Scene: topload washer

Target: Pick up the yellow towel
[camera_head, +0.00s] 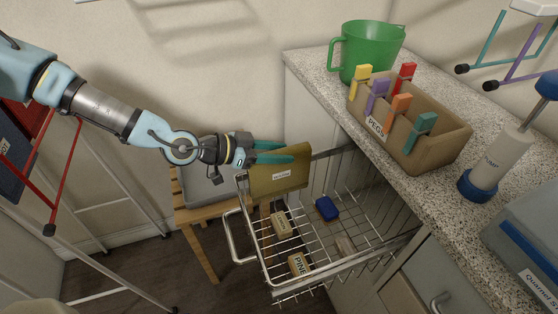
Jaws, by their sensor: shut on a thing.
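The yellow towel (277,180) is a mustard-coloured cloth with a small white label, hanging at the back left corner of the wire basket drawer (262,262). My gripper (287,152) has teal fingers and comes in from the left at the towel's top edge. Its fingers are shut on the towel. The towel's lower part is beside or over the basket's rim; I cannot tell whether it touches the wire.
The pulled-out basket holds a blue block (326,208) and several tan blocks. A wooden stool (196,217) with a grey item stands behind it.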

